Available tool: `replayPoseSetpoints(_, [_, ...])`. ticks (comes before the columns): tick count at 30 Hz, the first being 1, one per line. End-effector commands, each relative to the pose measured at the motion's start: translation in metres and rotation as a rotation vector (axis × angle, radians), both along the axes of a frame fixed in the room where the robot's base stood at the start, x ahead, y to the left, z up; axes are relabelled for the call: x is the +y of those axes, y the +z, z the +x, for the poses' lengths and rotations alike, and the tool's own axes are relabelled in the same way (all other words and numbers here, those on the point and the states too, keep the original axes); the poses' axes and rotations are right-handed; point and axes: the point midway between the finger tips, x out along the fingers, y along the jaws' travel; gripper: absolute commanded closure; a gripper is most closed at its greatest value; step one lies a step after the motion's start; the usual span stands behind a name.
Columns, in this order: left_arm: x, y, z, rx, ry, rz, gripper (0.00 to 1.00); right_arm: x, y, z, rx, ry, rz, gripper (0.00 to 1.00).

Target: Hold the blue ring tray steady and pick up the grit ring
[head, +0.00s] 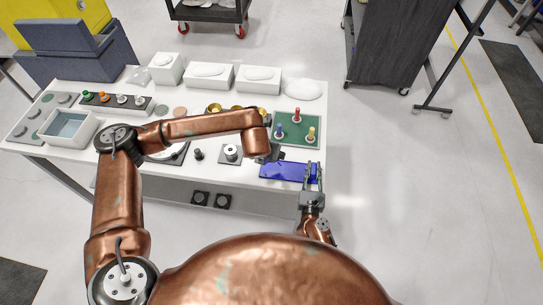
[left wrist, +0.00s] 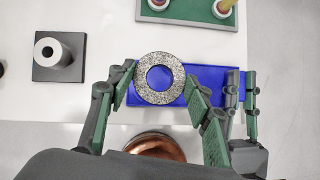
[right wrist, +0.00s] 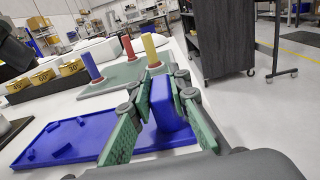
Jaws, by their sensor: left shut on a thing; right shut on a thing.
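The grit ring (left wrist: 143,88), speckled grey with a round hole, sits between the fingertips of my left gripper (left wrist: 159,74), which is shut on it. It overlaps the left part of the blue ring tray (left wrist: 215,76) in the left wrist view. In the right wrist view the tray (right wrist: 65,145) shows small raised blue blocks and no ring on its visible part. My right gripper (right wrist: 160,82) is shut on the tray's upright blue end piece (right wrist: 168,105). In the head view the right gripper (head: 313,170) is at the tray's right end; my left arm hides the ring.
A green board (head: 288,138) with red, blue and yellow pegs lies just behind the tray. A dark block with a pale cylinder (left wrist: 56,58) stands left of it. White bins (head: 208,77) line the table's back.

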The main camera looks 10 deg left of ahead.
Motion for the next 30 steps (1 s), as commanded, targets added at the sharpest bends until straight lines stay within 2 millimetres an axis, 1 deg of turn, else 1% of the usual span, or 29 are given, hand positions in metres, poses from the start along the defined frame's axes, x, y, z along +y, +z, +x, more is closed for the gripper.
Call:
replayPoseSetpoints(5, [0.000, 0.001, 0.000, -0.001, 0.000, -0.001, 0.88, 0.000, 0.000, 0.000, 0.000, 0.000, 0.000, 1.00])
replayPoseSetpoints(6, [0.000, 0.001, 0.000, -0.001, 0.000, 0.000, 0.88, 0.000, 0.000, 0.000, 0.000, 0.000, 0.000, 0.81])
replayPoseSetpoints(14, [0.000, 0.000, 0.000, -0.001, 0.000, -0.001, 0.88, 0.000, 0.000, 0.000, 0.000, 0.000, 0.000, 0.63])
replayPoseSetpoints(23, [0.000, 0.000, 0.000, -0.001, 0.000, -0.001, 0.88, 0.000, 0.000, -0.002, 0.000, 0.000, 0.000, 0.63])
replayPoseSetpoints(26, [0.000, 0.000, 0.000, -0.001, 0.000, -0.001, 0.88, 0.000, -0.001, -0.010, 0.001, 0.000, 0.001, 0.63])
replayPoseSetpoints(29, [0.000, 0.000, 0.000, -0.001, 0.000, -0.001, 0.88, 0.000, -0.001, -0.026, 0.002, -0.001, 0.001, 0.63])
replayPoseSetpoints(30, [0.000, 0.000, 0.000, -0.001, 0.000, -0.001, 0.88, 0.000, -0.001, -0.034, 0.003, -0.001, 0.002, 0.63])
